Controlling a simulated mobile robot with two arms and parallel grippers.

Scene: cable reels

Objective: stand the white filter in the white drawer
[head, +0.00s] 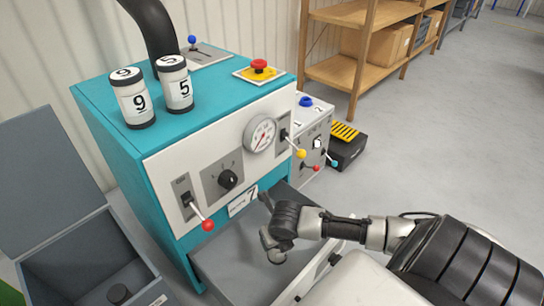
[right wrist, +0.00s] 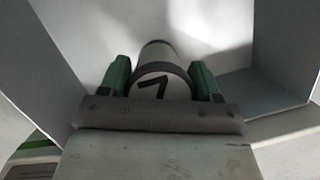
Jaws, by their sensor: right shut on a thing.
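The white filter (right wrist: 157,56) is a pale cylinder with a dark ring and a black numeral on its near end. In the right wrist view it sits between the green fingers of my right gripper, which is shut on it. In the head view my right gripper (head: 267,226) is over the open drawer (head: 225,262) at the foot of the teal machine. I cannot make out the filter in the head view. Grey drawer walls (right wrist: 275,50) surround the filter in the wrist view; whether it touches the floor I cannot tell. My left gripper is out of view.
Two white canisters (head: 133,97), marked 9 and 5 (head: 175,83), stand on the teal machine (head: 112,120). Levers with red (head: 208,225) and yellow (head: 300,154) knobs stick out above the drawer. A grey open bin (head: 75,262) is at left.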

